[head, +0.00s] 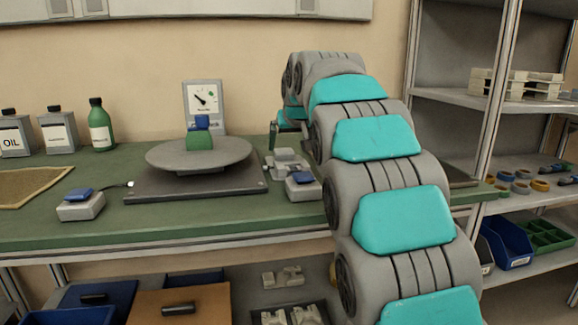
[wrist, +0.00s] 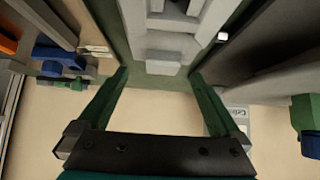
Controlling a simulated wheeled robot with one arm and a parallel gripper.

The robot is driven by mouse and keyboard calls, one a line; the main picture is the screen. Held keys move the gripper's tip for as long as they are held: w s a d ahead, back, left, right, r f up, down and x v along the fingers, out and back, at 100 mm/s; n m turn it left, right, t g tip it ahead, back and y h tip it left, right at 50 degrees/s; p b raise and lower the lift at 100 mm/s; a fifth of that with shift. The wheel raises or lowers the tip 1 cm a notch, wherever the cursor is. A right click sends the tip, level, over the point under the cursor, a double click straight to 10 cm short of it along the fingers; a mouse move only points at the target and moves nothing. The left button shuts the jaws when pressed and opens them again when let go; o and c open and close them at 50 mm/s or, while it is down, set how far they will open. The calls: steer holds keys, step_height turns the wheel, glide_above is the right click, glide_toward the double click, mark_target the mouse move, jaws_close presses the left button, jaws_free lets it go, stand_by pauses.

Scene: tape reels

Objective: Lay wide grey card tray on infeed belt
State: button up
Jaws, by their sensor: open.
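A grey moulded piece (head: 287,160), which may be the wide grey card tray, lies on the green bench just right of the scale. In the wrist view a grey stepped piece (wrist: 165,45) lies between and beyond my fingers. My gripper (wrist: 159,72) is open, its two green fingers spread either side of that piece's near end. I cannot tell whether they touch it. In the head view my gripper is mostly hidden behind my arm. I cannot pick out the infeed belt in either view.
A scale with a round grey plate (head: 200,153) bears a green and blue block. Grey blue-topped pieces stand at the bench front (head: 80,205) and beside the grey piece (head: 303,187). Bottles (head: 100,125) line the left back. A shelf rack (head: 460,97) stands right.

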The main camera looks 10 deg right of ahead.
mark_target(285, 152)
steer(key=x, duration=0.5)
steer(key=shift+a+p, duration=0.2)
steer(key=shift+p, duration=0.15)
jaws_close()
stand_by(0.4)
